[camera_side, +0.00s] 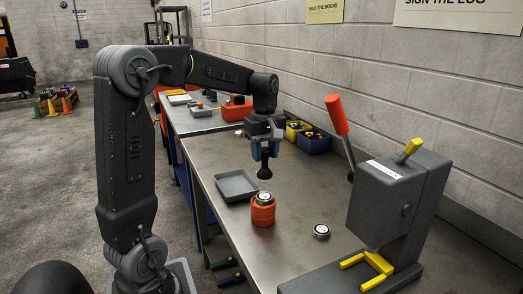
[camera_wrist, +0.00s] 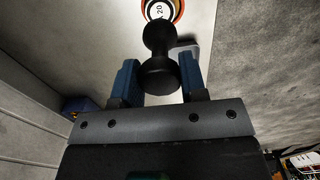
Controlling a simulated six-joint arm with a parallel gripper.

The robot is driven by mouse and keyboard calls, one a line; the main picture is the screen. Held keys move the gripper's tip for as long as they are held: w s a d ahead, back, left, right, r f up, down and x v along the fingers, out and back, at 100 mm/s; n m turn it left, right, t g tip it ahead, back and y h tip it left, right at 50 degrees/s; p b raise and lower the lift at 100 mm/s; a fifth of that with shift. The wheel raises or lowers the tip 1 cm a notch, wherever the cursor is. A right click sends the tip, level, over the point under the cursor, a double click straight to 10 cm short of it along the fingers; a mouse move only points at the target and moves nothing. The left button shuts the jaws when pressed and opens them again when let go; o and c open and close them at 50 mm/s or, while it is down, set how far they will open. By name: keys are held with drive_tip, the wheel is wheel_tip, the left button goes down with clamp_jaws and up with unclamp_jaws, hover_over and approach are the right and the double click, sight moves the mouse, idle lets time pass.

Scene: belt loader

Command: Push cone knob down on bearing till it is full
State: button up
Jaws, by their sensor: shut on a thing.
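My gripper (camera_side: 266,150), with blue fingers, points down over the steel bench and is shut on the black cone knob (camera_side: 265,173). The knob has a waisted shape and hangs upright below the fingers. In the wrist view the knob (camera_wrist: 158,68) sits between the two fingers (camera_wrist: 158,82). An orange cup (camera_side: 262,214) stands on the bench just below, with a metal bearing (camera_side: 264,197) at its top. The knob is above the bearing, with a visible gap. In the wrist view the knob partly hides the cup's orange rim and a white face marked 20 (camera_wrist: 160,9).
A second metal ring-like part (camera_side: 321,231) lies on the bench to the right. A grey tray (camera_side: 228,195) is left of the cup. A grey press (camera_side: 395,200) with a red-handled lever stands at right.

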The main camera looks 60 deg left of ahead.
sight(265, 168)
drive_tip(key=shift+f, duration=3.05)
drive_tip(key=shift+f, duration=0.85)
drive_tip(key=shift+r, duration=4.6)
drive_tip(key=shift+r, duration=0.1)
drive_tip(key=shift+f, duration=3.85)
